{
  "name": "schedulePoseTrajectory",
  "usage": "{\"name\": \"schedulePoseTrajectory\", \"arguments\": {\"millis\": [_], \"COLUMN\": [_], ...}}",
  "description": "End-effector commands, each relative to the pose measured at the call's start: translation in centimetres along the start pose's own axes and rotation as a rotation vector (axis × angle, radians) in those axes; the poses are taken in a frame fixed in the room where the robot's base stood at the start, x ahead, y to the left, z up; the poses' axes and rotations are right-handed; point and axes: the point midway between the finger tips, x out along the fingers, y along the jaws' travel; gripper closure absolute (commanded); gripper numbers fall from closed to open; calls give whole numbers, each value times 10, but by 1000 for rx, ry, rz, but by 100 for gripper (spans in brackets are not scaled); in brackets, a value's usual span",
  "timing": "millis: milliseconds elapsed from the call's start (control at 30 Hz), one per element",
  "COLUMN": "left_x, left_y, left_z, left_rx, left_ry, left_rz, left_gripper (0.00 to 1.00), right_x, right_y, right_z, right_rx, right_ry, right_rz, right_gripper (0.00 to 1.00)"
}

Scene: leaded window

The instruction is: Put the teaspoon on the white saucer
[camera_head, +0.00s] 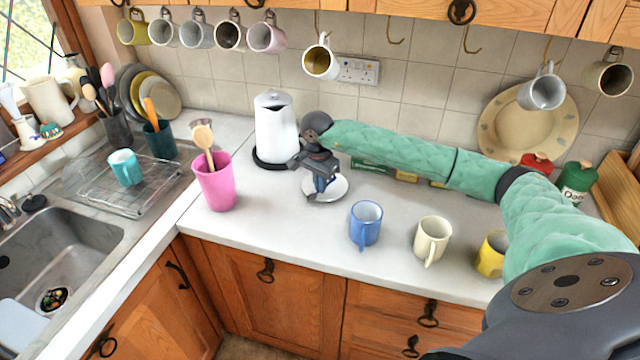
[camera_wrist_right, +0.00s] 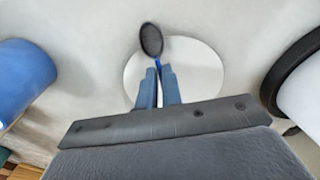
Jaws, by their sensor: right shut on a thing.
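The white saucer (camera_head: 341,188) lies on the worktop in front of the kettle, partly hidden by my right gripper (camera_head: 321,188). In the right wrist view the saucer (camera_wrist_right: 204,72) is a white disc behind the fingers. The teaspoon (camera_wrist_right: 151,40), with a dark bowl and a blue handle, is held by its handle between the blue fingers of my right gripper (camera_wrist_right: 158,74). Its bowl overlaps the saucer's edge in that view; whether it touches the saucer I cannot tell. In the head view the spoon is too small to make out. My left gripper is not in view.
A white kettle (camera_head: 276,130) stands just behind the saucer. A pink cup (camera_head: 214,185) with a wooden spoon stands to the left. A blue mug (camera_head: 366,224), a cream mug (camera_head: 432,240) and a yellow mug (camera_head: 491,256) stand along the front. Mugs hang above.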

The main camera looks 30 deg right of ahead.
Motion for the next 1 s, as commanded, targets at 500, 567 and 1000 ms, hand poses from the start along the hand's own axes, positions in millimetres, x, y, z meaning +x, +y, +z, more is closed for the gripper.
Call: {"name": "schedulePoseTrajectory", "arguments": {"millis": [500,567,1000], "left_x": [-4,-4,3], "left_y": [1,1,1], "left_z": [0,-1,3], "left_rx": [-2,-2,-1], "left_ry": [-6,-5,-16], "left_rz": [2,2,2], "left_gripper": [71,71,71], "right_x": [1,1,-15], "right_y": [0,0,0], "right_z": [0,0,0], "right_rx": [0,0,0], "right_ry": [0,0,1], "right_rz": [0,0,-1], "right_gripper": [71,71,71]}}
